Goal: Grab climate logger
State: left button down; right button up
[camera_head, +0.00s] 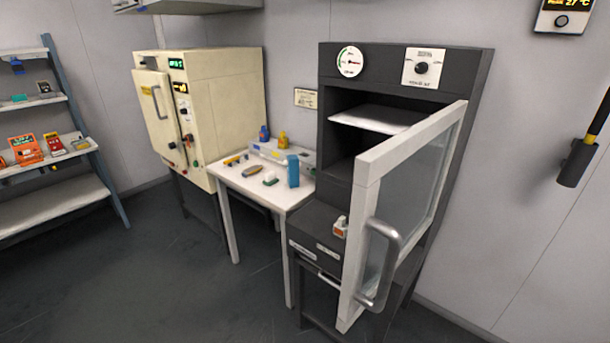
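No item is clearly labelled as the climate logger. A dark wall unit with a yellow "27 °C" reading (562,15) is cut off by the top right edge; its temperature display fits a climate logger, but I cannot confirm it. A small white and orange item (340,227) sits on the ledge of the dark oven, behind the open door; its markings are too small to read. Neither of my grippers is in view.
The dark oven (335,65) has its white-framed glass door (365,200) swung open into the room. A white table (225,175) with small items stands beside a cream cabinet (225,90). Shelves (50,205) stand at left. The floor in front is clear.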

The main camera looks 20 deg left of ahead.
aim_at(294, 162)
jog(key=i+j, duration=0.15)
jog(key=j, duration=0.2)
jog(key=i+j, duration=0.1)
jog(key=j, duration=0.3)
jog(key=i+j, duration=0.15)
jog(key=j, duration=0.2)
jog(key=i+j, duration=0.15)
jog(key=j, duration=0.25)
jog(key=i+j+u, duration=0.1)
jog(key=j, duration=0.25)
jog(key=i+j, duration=0.2)
jog(key=j, duration=0.15)
jog(key=i+j, duration=0.15)
jog(key=j, duration=0.25)
jog(key=i+j, duration=0.15)
jog(key=j, duration=0.2)
